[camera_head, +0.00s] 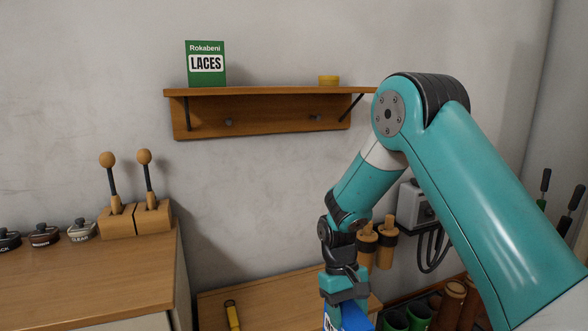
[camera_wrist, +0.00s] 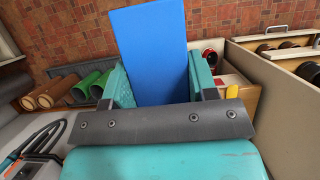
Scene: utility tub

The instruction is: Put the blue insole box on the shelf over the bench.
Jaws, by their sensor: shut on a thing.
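The blue insole box (camera_wrist: 152,50) stands out between the two fingers of my gripper (camera_wrist: 160,85) in the wrist view. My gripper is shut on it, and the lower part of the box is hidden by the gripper. In the head view my gripper (camera_head: 344,292) points down at the lower middle, and only a corner of the blue box (camera_head: 356,317) shows at the bottom edge. The wooden wall shelf (camera_head: 270,91) is above and to the left of my gripper.
A cabinet (camera_head: 90,275) at left holds polish tins and a wooden lever stand (camera_head: 136,219). Rolls (camera_head: 420,312) stand at lower right.

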